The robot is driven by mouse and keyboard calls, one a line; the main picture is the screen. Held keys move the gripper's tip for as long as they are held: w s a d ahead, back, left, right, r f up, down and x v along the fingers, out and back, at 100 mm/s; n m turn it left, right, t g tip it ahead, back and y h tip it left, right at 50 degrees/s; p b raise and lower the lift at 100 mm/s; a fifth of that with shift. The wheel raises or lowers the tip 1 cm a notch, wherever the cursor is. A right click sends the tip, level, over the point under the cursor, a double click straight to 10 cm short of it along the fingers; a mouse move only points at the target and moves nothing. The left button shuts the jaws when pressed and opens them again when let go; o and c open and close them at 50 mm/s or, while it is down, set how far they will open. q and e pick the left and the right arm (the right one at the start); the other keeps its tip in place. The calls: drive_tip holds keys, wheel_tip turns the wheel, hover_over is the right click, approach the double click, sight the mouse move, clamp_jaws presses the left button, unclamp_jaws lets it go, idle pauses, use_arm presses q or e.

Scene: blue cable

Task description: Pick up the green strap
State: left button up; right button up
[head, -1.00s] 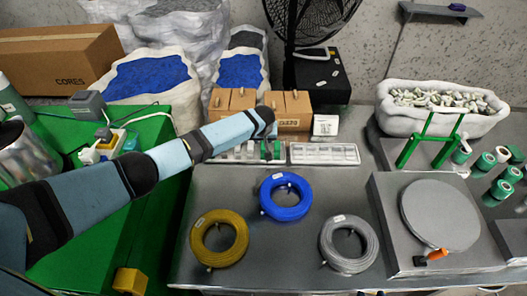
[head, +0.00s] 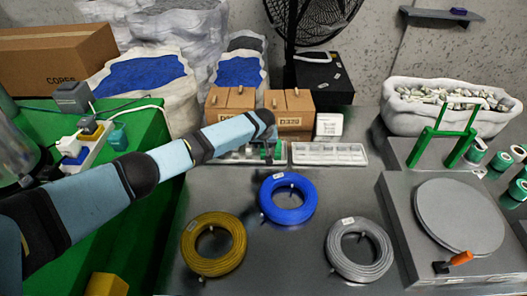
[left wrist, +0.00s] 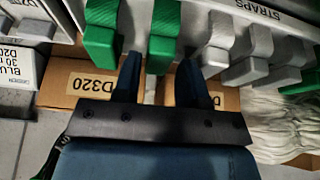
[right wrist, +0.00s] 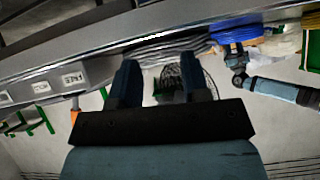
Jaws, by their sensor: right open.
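In the left wrist view, a green strap (left wrist: 164,38) stands ahead of my left gripper (left wrist: 158,70), in line with the gap between its fingers. The fingers are apart and nothing is clamped between them. My right gripper (right wrist: 160,76) is open and empty in the right wrist view, and out of the head view.
Cardboard boxes (head: 231,98) stand right behind the tray. A second tray (head: 329,154) lies to its right. Yellow (head: 214,268), blue (head: 288,222) and grey (head: 360,272) cable coils lie in front. A turntable (head: 460,218) is at right.

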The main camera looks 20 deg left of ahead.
sight(263, 147)
use_arm(q)
drive_tip(key=shift+b+x, duration=0.65)
drive_tip(key=shift+x, duration=0.25)
drive_tip(key=b+x, duration=0.1)
drive_tip(key=b, duration=0.1)
drive_tip(key=shift+w+f+b, duration=0.15)
drive_tip(key=shift+f+b, duration=0.2)
drive_tip(key=shift+w+f+b, duration=0.25)
drive_tip(key=shift+f+b, duration=0.1)
drive_tip(key=shift+b, duration=0.35)
drive_tip(key=shift+r, duration=0.15)
use_arm(e)
drive_tip(key=shift+w+a+f+n+t, duration=0.1)
drive_tip(key=shift+a+f+n+t, duration=0.05)
drive_tip(key=shift+f, duration=0.4)
drive_tip(key=shift+w+a+f+n+t, duration=0.1)
drive_tip(key=shift+f+n+t, duration=0.05)
drive_tip(key=shift+f, duration=0.4)
use_arm(q)
drive_tip(key=c, duration=0.6)
use_arm(e)
drive_tip(key=shift+f, duration=0.1)
use_arm(q)
drive_tip(key=shift+c, duration=0.2)
